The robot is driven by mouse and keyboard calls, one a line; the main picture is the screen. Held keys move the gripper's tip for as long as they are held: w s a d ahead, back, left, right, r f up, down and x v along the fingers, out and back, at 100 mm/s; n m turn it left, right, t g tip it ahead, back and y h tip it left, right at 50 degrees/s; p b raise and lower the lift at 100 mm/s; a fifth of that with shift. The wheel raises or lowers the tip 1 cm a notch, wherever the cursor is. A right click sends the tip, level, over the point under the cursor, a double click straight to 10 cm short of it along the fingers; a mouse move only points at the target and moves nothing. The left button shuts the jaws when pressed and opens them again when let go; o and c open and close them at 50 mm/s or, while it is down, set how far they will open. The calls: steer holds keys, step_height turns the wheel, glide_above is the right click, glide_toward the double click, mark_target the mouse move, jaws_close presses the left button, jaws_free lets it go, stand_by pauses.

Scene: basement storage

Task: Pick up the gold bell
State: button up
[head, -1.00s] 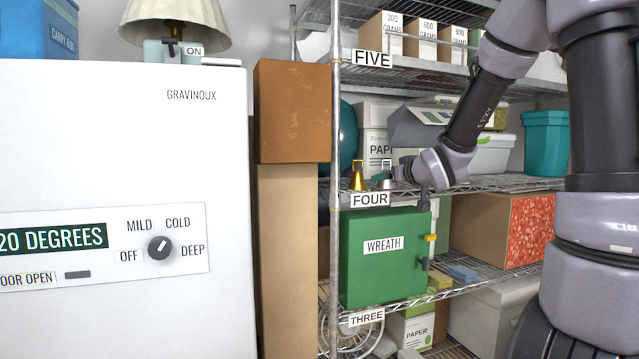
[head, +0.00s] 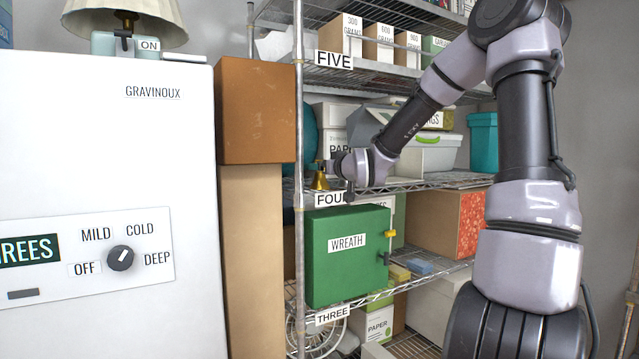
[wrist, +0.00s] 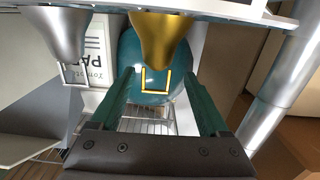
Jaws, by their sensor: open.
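The gold bell (head: 320,182) stands at the front left of shelf FOUR, by the metal post. The wrist view looks upside down, with the shelf edge at the top and the gold bell (wrist: 160,38) hanging below it in the picture. Its square loop handle points down there and appears between the two teal fingers of my gripper (wrist: 160,75). The fingers are apart and no contact shows. In the head view my gripper (head: 330,167) is at the bell's top and partly covers it. A silver bell (wrist: 62,35) stands beside it; my arm hides it in the head view.
The shelf post (head: 298,120) is close beside the gold bell. Shelf FIVE (head: 365,72) is above, and a green WREATH box (head: 335,275) is below. White paper boxes, a teal round object (wrist: 150,75) and bins stand behind. A tall cardboard box (head: 250,260) and white freezer are left.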

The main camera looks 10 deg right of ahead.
steer(key=x, duration=0.4)
steer(key=shift+w+d+f, duration=0.1)
steer(key=shift+w+f, duration=0.05)
steer(key=shift+w, duration=0.15)
steer(key=c, duration=1.1)
steer(key=shift+o, duration=0.2)
